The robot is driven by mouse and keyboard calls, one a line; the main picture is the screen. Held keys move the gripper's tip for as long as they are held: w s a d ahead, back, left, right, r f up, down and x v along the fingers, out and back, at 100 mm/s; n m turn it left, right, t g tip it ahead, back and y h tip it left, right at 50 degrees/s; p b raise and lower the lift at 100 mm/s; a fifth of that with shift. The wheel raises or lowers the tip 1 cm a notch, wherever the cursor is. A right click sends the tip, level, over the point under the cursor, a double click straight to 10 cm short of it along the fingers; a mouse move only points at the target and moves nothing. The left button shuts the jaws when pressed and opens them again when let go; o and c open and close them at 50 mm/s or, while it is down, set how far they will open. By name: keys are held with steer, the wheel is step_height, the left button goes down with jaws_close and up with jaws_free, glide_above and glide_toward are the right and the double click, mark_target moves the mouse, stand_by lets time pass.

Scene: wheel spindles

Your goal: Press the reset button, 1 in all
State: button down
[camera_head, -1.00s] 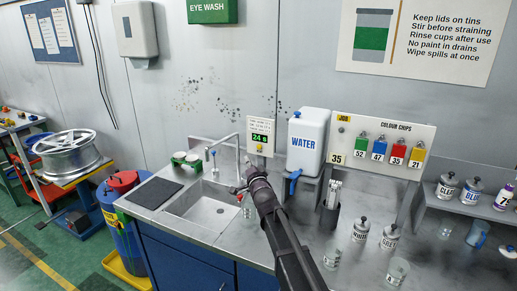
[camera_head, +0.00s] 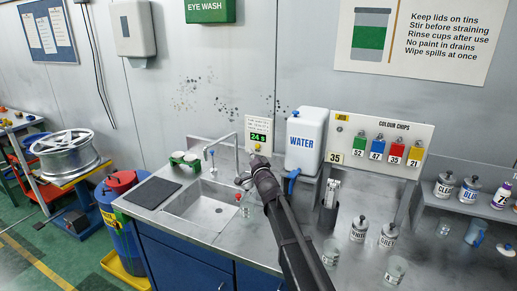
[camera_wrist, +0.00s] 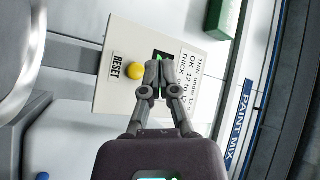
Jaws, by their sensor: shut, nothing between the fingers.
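The reset button is a small yellow dome (camera_wrist: 135,71) beside the word RESET on a pale panel (camera_wrist: 118,50). In the head view the panel (camera_head: 251,126) stands behind the sink, with a green "24 s" display (camera_head: 258,136) and the yellow button low on it. My gripper (camera_wrist: 158,66) is shut and empty. In the wrist view its fingertips overlap the dark display, just right of the button; I cannot tell the gap to the panel. In the head view my gripper (camera_head: 257,161) is just below the button.
A curved tap (camera_head: 236,150) and sink (camera_head: 197,203) are left of my arm. A white water container (camera_head: 306,139) stands close on the right. The colour chips board (camera_head: 382,143) and several lidded tins are further right.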

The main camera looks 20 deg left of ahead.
mark_target(254, 143)
steer(key=shift+w+d, duration=0.15)
steer(key=shift+w, duration=1.15)
steer(key=shift+w, duration=0.9)
stand_by(1.6)
steer(key=shift+s, duration=0.15)
stand_by(0.3)
steer(key=shift+s, duration=0.75)
steer(key=shift+s, duration=0.15)
steer(key=s, duration=0.4)
steer(key=shift+s+a, duration=0.2)
steer(key=shift+s, duration=0.15)
stand_by(0.9)
